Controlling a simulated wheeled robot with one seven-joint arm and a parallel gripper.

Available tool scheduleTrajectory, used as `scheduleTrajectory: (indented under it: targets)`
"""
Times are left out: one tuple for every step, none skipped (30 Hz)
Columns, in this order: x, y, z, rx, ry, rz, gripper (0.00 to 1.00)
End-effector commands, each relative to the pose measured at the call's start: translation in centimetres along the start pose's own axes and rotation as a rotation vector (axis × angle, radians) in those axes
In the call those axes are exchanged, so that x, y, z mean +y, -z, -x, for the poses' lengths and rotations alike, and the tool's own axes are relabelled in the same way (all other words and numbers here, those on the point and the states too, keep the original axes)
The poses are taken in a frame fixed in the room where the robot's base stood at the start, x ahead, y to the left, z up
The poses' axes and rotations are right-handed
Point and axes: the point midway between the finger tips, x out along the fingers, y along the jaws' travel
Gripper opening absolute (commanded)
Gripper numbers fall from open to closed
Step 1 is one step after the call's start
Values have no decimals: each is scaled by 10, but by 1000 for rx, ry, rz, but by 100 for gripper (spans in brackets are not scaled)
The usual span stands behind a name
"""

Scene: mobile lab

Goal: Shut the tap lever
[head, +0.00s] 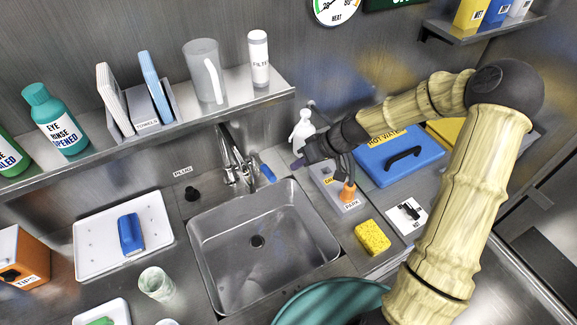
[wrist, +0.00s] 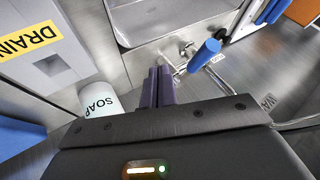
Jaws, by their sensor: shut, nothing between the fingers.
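The metal tap (head: 236,165) stands behind the sink (head: 262,285) with its spout over the basin. Its lever has a blue grip (head: 267,173) at the tap's right side, angled out from the tap body. The blue lever grip (wrist: 204,55) also shows in the wrist view, just right of the purple fingers. My gripper (head: 298,163) is shut and empty, to the right of the lever in the head view. Its fingertips (wrist: 158,72) are together and appear apart from the lever. I cannot tell whether water runs.
A white soap bottle (head: 302,130) stands close behind my gripper. A grey box with an orange plug (head: 347,192) and a yellow sponge (head: 372,237) are right of the sink. A shelf (head: 225,108) with a jug and bottles overhangs the back. The basin is empty.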

Motion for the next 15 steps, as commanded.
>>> scheduleTrajectory:
  targets:
    - [0,0,11,1,-5,1,0]
    - [0,0,18,2,-6,2,0]
    - [0,0,26,2,-4,2,0]
    - [0,0,32,2,-5,2,0]
    - [-1,-1,38,1,-5,1,0]
    - [-1,-1,45,2,-5,2,0]
    - [-2,-1,51,1,-4,2,0]
    - [-2,-1,56,1,-4,2,0]
    - [-2,-1,63,0,-4,2,0]
    - [-2,-1,67,1,-4,2,0]
    - [-2,-1,71,0,-3,2,0]
    - [-3,-1,75,0,-2,2,0]
    - [-3,-1,78,0,-2,2,0]
    - [-3,-2,80,0,-2,2,0]
    - [-3,-2,82,-1,-1,2,0]
